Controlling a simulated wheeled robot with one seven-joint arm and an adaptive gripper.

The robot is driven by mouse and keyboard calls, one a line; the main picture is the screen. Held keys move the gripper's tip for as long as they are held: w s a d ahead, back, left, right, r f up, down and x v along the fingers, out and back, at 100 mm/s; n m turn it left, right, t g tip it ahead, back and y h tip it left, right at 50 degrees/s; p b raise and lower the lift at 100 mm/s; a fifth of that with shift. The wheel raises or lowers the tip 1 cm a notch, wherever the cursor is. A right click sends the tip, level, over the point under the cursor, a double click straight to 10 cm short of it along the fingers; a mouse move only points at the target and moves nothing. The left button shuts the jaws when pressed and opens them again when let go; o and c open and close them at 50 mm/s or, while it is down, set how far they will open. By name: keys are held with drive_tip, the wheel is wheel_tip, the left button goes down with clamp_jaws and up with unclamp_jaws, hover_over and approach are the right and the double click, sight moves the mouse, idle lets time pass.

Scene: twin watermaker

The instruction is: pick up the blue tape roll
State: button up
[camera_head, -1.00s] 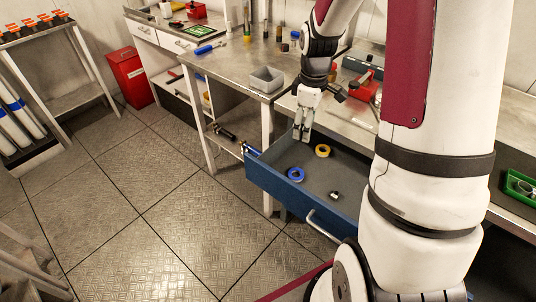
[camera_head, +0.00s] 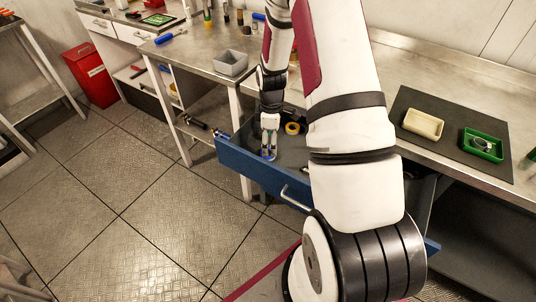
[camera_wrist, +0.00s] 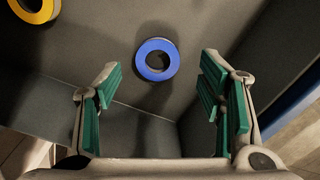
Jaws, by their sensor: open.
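The blue tape roll (camera_wrist: 171,60) lies flat on the grey floor of the open blue drawer (camera_head: 250,176). In the wrist view it sits ahead of and between the finger pads of my gripper (camera_wrist: 165,88), with neither finger touching it. In the head view my gripper (camera_head: 269,150) points down into the drawer, and the blue tape roll (camera_head: 268,155) shows only partly behind the fingers. My gripper is open and empty. I cannot tell its exact height above the roll.
A yellow tape roll (camera_wrist: 35,8) lies nearby in the drawer; it also shows in the head view (camera_head: 293,128). The drawer's walls stand close around the gripper. Cream and green trays (camera_head: 423,124) sit on a dark mat at right.

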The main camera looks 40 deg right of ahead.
drive_tip(key=shift+d+f, duration=0.2)
drive_tip(key=shift+f, duration=2.4)
drive_tip(key=c, duration=1)
